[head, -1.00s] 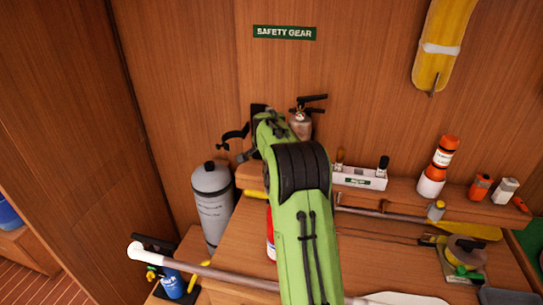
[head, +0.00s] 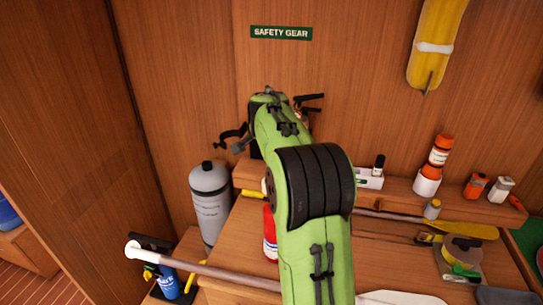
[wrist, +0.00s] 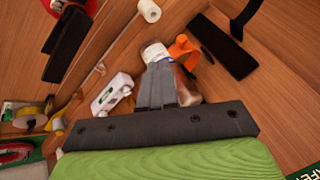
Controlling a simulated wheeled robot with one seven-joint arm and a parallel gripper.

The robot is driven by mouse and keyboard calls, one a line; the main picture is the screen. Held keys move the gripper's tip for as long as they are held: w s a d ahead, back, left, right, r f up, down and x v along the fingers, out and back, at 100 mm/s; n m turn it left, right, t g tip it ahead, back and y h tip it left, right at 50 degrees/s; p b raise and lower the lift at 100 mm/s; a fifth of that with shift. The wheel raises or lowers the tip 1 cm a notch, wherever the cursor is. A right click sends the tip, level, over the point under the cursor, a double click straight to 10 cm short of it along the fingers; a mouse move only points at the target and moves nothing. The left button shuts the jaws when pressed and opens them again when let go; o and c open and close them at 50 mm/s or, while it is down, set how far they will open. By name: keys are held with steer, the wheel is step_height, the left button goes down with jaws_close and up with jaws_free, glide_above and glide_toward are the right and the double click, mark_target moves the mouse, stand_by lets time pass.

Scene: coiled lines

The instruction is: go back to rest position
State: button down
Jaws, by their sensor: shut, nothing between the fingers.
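My gripper (wrist: 158,72) shows in the wrist view with its dark grey fingers together and nothing between them. Behind the fingers in that view are a bottle-like item with a white label (wrist: 155,52) and an orange item (wrist: 183,50); I cannot tell how far away they are.
A grey cylinder (head: 211,203) stands left of my arm and a red one (head: 269,235) close beside it. A long pole (head: 215,270) lies across the front. Orange-and-white containers (head: 436,160) and a tape roll (head: 462,250) sit to the right.

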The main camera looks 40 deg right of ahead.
steer(key=s+a+r+n+y, duration=0.15)
steer(key=s+a+n, duration=0.25)
steer(key=s+a, duration=0.4)
steer(key=s+a+r+n+y, duration=0.1)
steer(key=s+a+r+n, duration=0.25)
steer(key=s+a, duration=0.4)
steer(key=s+a+f+n+y, duration=0.1)
steer(key=s+a+f+n, duration=0.3)
steer(key=s, duration=0.3)
steer(key=s+a+f+n+y, duration=0.1)
steer(key=s+a+f+n, duration=0.3)
steer(key=s+a, duration=0.3)
steer(key=shift+s+n, duration=0.55)
steer(key=shift+s, duration=0.25)
steer(key=shift+d+r, duration=0.1)
